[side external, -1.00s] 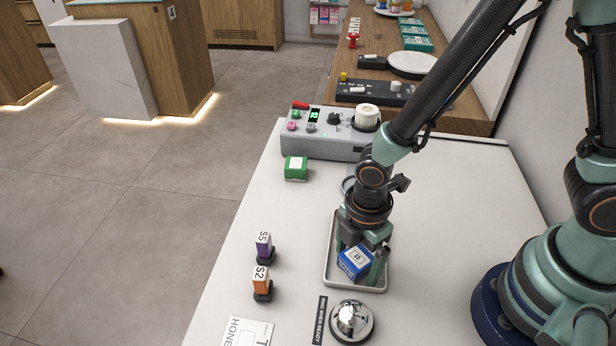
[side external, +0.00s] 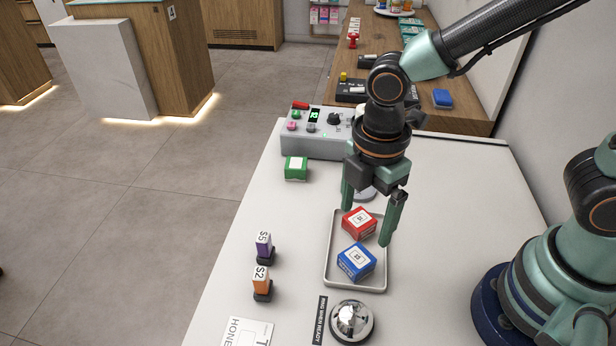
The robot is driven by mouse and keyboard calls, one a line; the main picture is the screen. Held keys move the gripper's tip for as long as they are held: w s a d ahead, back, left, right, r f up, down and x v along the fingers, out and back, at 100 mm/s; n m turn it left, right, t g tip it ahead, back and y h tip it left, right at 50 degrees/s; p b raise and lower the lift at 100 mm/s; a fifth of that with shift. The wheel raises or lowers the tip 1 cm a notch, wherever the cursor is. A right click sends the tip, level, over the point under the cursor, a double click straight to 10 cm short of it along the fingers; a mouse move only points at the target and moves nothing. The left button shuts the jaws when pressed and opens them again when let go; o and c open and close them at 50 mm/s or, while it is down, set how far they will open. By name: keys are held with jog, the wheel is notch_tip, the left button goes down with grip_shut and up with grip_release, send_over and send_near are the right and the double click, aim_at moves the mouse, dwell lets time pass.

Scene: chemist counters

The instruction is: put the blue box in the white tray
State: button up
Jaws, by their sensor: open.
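The blue box (side external: 356,262) with a white label lies in the front part of the white tray (side external: 330,272). A red box (side external: 359,223) lies in the tray just behind it. My gripper (side external: 368,228) is open and empty, raised above the rear of the tray. Its fingers hang on either side of the red box in the picture. I cannot tell how high the fingertips are over the tray floor.
A green box (side external: 296,168) sits left of my arm, before a grey control unit (side external: 310,147). Stands marked S5 (side external: 264,247) and S2 (side external: 261,284) stand left of the tray. A silver bell (side external: 351,321) is in front. The counter right of the tray is clear.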

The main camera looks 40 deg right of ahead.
jog(key=w+d+r+m+t, duration=0.2)
jog(key=d+r+m, duration=0.4)
jog(key=d+m, duration=0.2)
jog(key=w+d+r+m+t, duration=0.1)
jog(key=d+r+m+t, duration=0.2)
jog(key=d+r+m, duration=0.3)
jog(key=d+m, duration=0.2)
jog(key=m, duration=0.2)
jog(key=shift+w+d+r+t, duration=0.15)
jog(key=shift+w+r+t, duration=0.05)
jog(key=shift+w+t, duration=0.15)
